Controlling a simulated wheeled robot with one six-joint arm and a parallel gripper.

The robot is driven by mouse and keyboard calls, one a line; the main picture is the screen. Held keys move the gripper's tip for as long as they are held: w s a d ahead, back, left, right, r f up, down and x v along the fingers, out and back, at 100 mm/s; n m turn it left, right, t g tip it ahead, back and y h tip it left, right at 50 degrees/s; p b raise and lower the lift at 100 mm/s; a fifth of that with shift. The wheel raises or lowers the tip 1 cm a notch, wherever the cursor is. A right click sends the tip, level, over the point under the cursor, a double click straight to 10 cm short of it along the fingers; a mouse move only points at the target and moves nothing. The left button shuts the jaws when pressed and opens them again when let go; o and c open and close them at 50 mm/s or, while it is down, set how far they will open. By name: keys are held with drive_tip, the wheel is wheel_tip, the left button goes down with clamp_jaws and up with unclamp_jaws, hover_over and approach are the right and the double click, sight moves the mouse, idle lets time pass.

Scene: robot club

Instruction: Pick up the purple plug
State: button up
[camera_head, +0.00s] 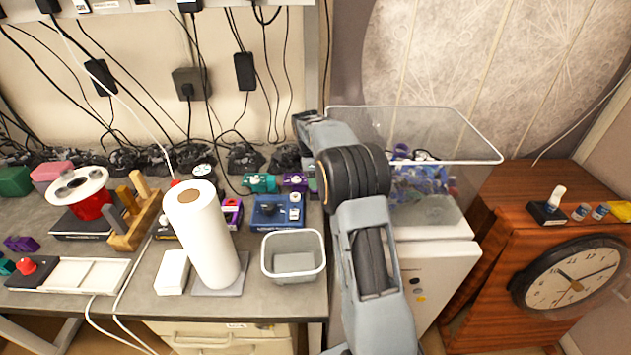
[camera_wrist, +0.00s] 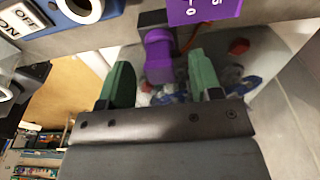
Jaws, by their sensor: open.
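In the wrist view, the purple plug (camera_wrist: 159,48) shows as a rounded purple body with a dark part behind it. It lies just beyond and between the tips of my gripper (camera_wrist: 158,70). The two green fingers are open, one on each side, with nothing clearly held. A purple labelled block (camera_wrist: 205,9) is close by at the top. In the head view, a small purple piece (camera_head: 295,181) sits at the back right of the bench, beside my arm; I cannot tell if it is the same plug. My fingers are mostly hidden behind the arm there.
A blue switch box (camera_head: 278,211), grey bin (camera_head: 293,242) and white paper roll (camera_head: 200,235) stand on the bench. A teal piece (camera_head: 259,182) is next to the purple one. A clear tub (camera_head: 440,130) with blue and red things stands right of the arm. Cables hang behind.

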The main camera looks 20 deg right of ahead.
drive_tip(key=shift+f, duration=0.55)
drive_tip(key=shift+c, duration=0.2)
drive_tip(key=c, duration=1)
drive_tip(key=shift+o, duration=0.2)
drive_tip(key=shift+r, duration=0.15)
drive_tip(key=shift+r, duration=0.6)
drive_tip(key=s+a+r+b, duration=0.3)
drive_tip(key=s+a+r, duration=0.4)
drive_tip(key=s+r, duration=0.4)
drive_tip(key=shift+s+r, duration=0.3)
drive_tip(key=shift+s, duration=0.3)
